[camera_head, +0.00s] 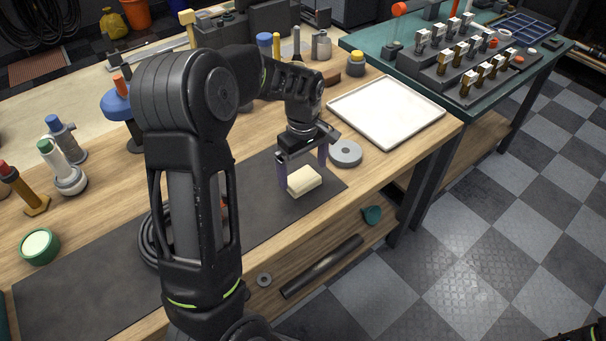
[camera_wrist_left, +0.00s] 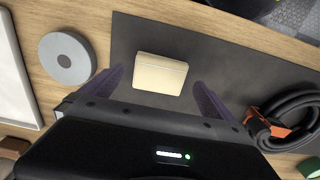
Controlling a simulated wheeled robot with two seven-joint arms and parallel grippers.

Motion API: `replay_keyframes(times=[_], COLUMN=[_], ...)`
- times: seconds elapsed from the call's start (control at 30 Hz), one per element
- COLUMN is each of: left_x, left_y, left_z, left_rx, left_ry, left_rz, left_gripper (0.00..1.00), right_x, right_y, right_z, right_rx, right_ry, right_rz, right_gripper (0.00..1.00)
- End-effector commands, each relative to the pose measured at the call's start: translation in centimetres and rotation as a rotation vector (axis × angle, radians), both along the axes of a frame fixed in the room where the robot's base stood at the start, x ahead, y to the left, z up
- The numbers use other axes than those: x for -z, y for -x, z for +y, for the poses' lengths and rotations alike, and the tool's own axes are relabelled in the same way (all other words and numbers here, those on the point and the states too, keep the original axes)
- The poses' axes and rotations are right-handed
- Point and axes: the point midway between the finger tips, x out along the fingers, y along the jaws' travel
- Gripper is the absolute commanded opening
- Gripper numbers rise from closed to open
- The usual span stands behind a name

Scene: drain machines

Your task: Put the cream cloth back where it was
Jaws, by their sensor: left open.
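The cream cloth (camera_head: 304,181) is a small folded block lying on the dark grey mat (camera_head: 98,285), near the mat's right end on the wooden bench. My left gripper (camera_head: 302,172) is open, with its two purple-grey fingers over the cloth, one toward each side. In the left wrist view the cloth (camera_wrist_left: 160,73) lies just beyond and between the open fingertips (camera_wrist_left: 158,82), with gaps at both sides. I cannot tell how high the fingertips are above the mat.
A grey disc (camera_head: 345,153) lies right of the cloth, and a white tray (camera_head: 387,110) lies beyond it. A coiled black hose (camera_wrist_left: 290,120) with an orange part lies on the mat. Bottles and tools stand along the bench's back. A teal table (camera_head: 480,95) holds brass fittings.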

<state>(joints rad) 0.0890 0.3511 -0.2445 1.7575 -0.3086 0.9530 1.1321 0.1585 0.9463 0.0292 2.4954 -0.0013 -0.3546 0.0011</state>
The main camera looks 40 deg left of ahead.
Motion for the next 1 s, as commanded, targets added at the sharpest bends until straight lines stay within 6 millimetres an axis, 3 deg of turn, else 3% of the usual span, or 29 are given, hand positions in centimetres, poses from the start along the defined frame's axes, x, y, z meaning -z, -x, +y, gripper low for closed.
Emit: replay_keyframes(times=[0.2, 0.33, 1.0], left_x=[-3.6, -4.9, -5.1], left_y=[-0.1, 0.0, 0.0], left_z=[0.0, 0.0, 0.0], left_rx=[0.001, 0.000, 0.000], left_ry=[0.000, 0.000, 0.000], left_rz=[-0.003, -0.001, 0.000], left_gripper=[1.00, 1.00, 1.00], right_x=[0.4, 0.4, 0.4], right_y=[0.0, 0.0, 0.0], right_z=[0.0, 0.0, 0.0], right_rx=[0.000, 0.000, 0.000], right_ry=[0.000, 0.000, 0.000], right_rz=[0.000, 0.000, 0.000], right_gripper=[0.00, 0.00, 0.00])
